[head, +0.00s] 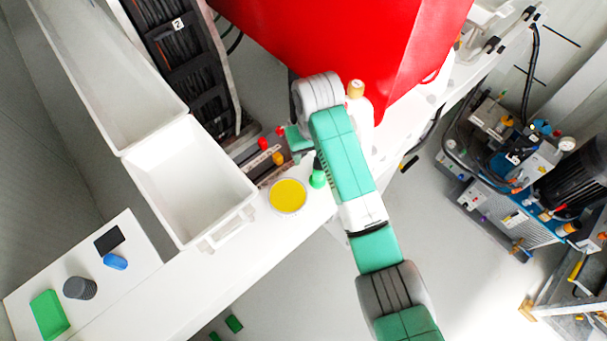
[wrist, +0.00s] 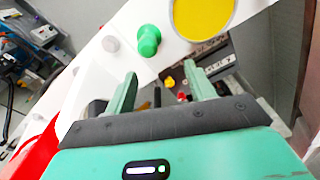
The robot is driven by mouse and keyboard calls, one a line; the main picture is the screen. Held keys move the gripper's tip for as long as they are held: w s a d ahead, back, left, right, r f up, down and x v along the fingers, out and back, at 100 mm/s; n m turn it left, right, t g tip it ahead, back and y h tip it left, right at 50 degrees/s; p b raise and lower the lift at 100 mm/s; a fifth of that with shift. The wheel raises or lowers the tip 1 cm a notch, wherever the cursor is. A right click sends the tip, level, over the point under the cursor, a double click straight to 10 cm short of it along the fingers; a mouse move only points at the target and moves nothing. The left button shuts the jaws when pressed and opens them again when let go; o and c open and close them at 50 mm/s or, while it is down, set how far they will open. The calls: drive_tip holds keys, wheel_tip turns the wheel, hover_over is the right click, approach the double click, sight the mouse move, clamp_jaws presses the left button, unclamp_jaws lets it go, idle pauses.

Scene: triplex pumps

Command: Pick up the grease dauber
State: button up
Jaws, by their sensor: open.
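A green, rounded, knob-like object (head: 318,179), which may be the grease dauber, stands on the white bench beside a round tin of yellow grease (head: 288,196). In the wrist view the green object (wrist: 148,40) lies beyond my fingertips, towards the left finger, with the yellow tin (wrist: 203,15) to its right. My gripper (wrist: 162,74) is open, with nothing between its fingers and apart from the green object. In the head view my arm hides most of the gripper; a green part of it (head: 298,139) shows at the arm's left.
Red and yellow small parts (head: 277,157) sit in a dark rack next to the tin. White bins (head: 188,180) stand to the left. A tan-capped white bottle (head: 355,90) and a large red housing (head: 350,40) are close to my arm.

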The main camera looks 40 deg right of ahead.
sight(318, 174)
drive_tip(key=shift+s+d+f+g, duration=0.2)
drive_tip(key=shift+s+d+f, duration=0.05)
drive_tip(key=shift+s+f, duration=0.2)
drive_tip(key=shift+s+d+f+g, duration=0.2)
drive_tip(key=shift+s+f, duration=0.15)
drive_tip(key=shift+f, duration=0.1)
wheel_tip(318, 174, down, 7)
drive_tip(key=shift+d+f, duration=0.15)
drive_tip(key=shift+f, duration=0.05)
drive_tip(key=c, duration=1)
